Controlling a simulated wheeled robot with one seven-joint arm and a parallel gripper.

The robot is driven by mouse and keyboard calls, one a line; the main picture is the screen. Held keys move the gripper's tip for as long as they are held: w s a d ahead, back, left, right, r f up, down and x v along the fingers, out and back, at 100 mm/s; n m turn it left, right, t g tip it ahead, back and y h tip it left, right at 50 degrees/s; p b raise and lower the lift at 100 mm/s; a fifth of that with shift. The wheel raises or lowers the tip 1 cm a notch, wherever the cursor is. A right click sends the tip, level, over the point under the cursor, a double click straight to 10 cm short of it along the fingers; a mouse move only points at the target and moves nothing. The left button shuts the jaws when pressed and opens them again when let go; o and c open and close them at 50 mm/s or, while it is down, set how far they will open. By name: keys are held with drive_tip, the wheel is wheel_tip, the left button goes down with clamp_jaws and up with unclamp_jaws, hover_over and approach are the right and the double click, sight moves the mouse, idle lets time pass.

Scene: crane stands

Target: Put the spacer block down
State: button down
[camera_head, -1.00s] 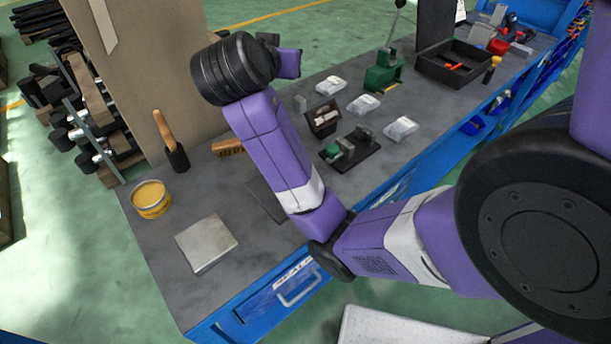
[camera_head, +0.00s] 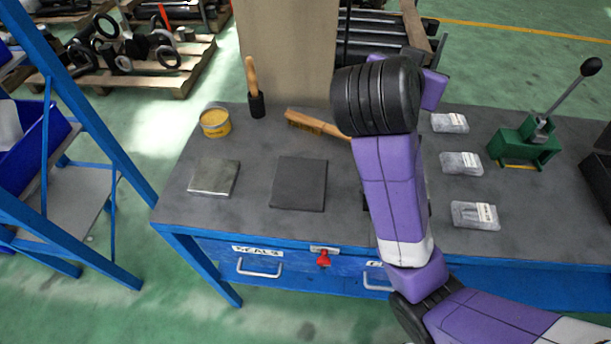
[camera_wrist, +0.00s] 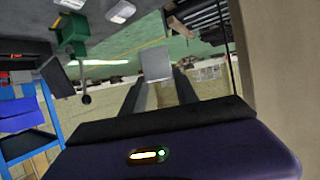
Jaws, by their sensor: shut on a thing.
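A light grey block (camera_wrist: 156,63), which looks like the spacer block, is between the fingertips of my gripper (camera_wrist: 158,80) in the wrist view. My gripper is shut on it and holds it up in the air, away from the bench top. In the head view my gripper and the block are hidden behind my arm. The bench (camera_head: 250,154) has a dark grey top, with a flat dark square pad (camera_head: 299,184) near its front edge. A pale metal plate (camera_head: 214,177) lies to the left of the pad.
Clear packets (camera_head: 475,215) and a green lever press (camera_head: 527,145) are to the right. Blue shelving (camera_head: 75,110) stands at the left.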

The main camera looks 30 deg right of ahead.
drive_tip(key=w+a+n+t+y+p, duration=0.1)
drive_tip(key=w+a+n+t+y, duration=0.1)
drive_tip(key=a, duration=0.8)
drive_tip(key=w+a+n+t+y, duration=0.2)
drive_tip(key=a+n, duration=0.1)
drive_tip(key=a, duration=0.8)
drive_tip(key=shift+a+f, duration=0.1)
drive_tip(key=shift+f, duration=9.7)
drive_tip(key=shift+b, duration=0.3)
drive_tip(key=shift+f, duration=0.2)
drive_tip(key=c, duration=0.9)
unclamp_jaws()
drive_tip(key=shift+r, duration=0.15)
